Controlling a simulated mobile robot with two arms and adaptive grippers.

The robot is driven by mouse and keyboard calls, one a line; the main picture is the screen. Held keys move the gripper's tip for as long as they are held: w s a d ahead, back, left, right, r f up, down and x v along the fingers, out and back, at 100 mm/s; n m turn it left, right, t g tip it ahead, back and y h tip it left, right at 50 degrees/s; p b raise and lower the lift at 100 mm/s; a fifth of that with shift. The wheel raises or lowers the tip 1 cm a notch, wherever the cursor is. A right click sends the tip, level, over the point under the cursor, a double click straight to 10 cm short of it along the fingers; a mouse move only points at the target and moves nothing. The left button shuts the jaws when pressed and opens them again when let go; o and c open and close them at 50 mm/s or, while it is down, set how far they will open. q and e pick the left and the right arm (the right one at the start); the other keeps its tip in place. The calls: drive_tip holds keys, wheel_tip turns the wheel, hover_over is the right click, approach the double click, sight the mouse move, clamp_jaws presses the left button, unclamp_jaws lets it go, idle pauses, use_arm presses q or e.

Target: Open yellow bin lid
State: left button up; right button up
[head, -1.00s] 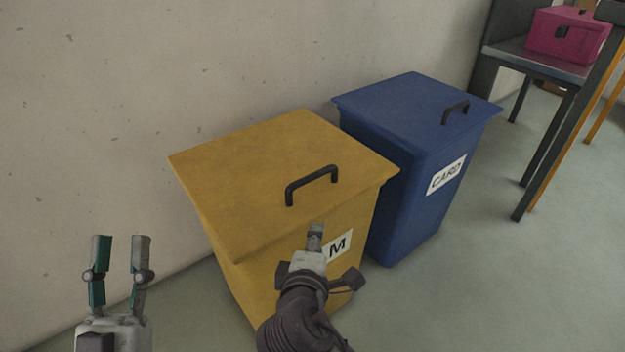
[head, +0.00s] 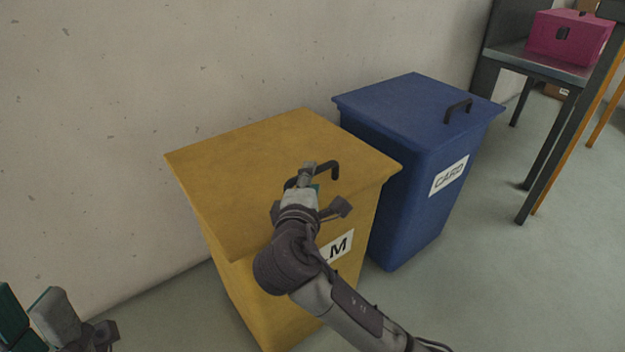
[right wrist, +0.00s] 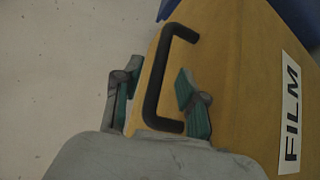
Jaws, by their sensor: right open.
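The yellow bin (head: 250,285) stands by the wall with its yellow lid (head: 240,165) closed. A black bar handle (head: 334,168) is on the lid near its front edge. My right gripper (head: 308,168) is at the handle and hides part of it. In the right wrist view the open fingers of my right gripper (right wrist: 158,75) lie on either side of the handle (right wrist: 154,85), with gaps showing between them. The bin's label (right wrist: 291,115) reads FILM there. My left gripper (head: 27,293) is open and empty at the lower left corner, partly cut off, away from the bin.
A blue bin (head: 410,190) labelled CARD stands close to the right of the yellow bin, its lid closed. A table (head: 545,65) with a pink box (head: 570,38) is at the far right. The wall (head: 150,70) is behind the bins. Floor in front is clear.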

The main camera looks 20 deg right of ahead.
drive_tip(key=shift+b+x, duration=0.35)
drive_tip(key=shift+x, duration=1.25)
drive_tip(key=shift+s, duration=0.1)
clamp_jaws()
